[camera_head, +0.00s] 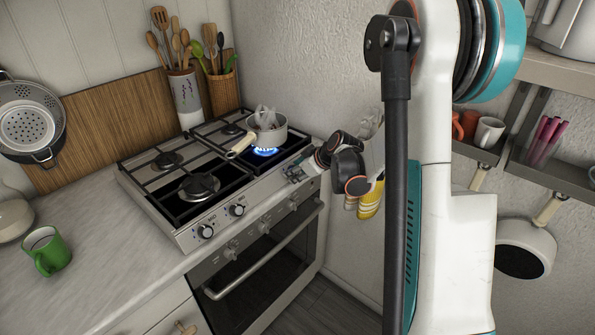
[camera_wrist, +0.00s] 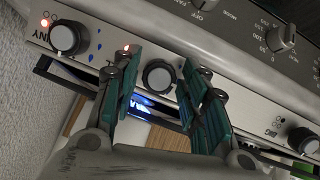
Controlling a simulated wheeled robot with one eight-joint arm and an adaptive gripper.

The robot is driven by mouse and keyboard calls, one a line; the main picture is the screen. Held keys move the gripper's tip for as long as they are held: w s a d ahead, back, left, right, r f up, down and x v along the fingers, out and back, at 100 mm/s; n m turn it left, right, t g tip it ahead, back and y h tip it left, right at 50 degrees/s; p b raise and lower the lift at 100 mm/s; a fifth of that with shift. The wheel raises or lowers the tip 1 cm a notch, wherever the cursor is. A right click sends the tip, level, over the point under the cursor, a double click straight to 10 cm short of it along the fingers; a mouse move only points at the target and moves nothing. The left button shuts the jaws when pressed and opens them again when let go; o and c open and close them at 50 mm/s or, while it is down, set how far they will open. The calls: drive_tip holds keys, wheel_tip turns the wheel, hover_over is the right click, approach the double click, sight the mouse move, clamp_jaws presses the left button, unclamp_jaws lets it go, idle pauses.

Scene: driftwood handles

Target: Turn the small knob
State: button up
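The stove (camera_head: 250,215) has several similar black knobs along its front; I cannot tell by size which one is the small knob. Another knob (camera_wrist: 69,38) is to the left, beside a small lit red light. In the head view my gripper (camera_head: 299,171) is at the stove's right front corner and hides the panel there.
The oven handle (camera_head: 262,250) runs below the knobs. A green mug (camera_head: 47,252) stands on the counter at left. The wall is close on the right.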

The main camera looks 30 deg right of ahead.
drive_tip(key=c, duration=0.5)
drive_tip(key=m+y, duration=0.1)
drive_tip(key=m, duration=0.2)
drive_tip(key=shift+d, duration=0.1)
drive_tip(key=m+y, duration=0.1)
drive_tip(key=m, duration=0.3)
drive_tip(key=shift+g+b, duration=0.35)
drive_tip(key=shift+g, duration=0.05)
drive_tip(key=m, duration=0.2)
drive_tip(key=m+y, duration=0.1)
drive_tip(key=m, duration=0.1)
drive_tip(key=shift+d+y+b, duration=0.1)
drive_tip(key=shift+y+b, duration=0.2)
drive_tip(key=shift+b, duration=0.1)
drive_tip(key=m+y+b, duration=0.1)
drive_tip(key=m, duration=0.3)
drive_tip(key=shift+m+t, duration=0.3)
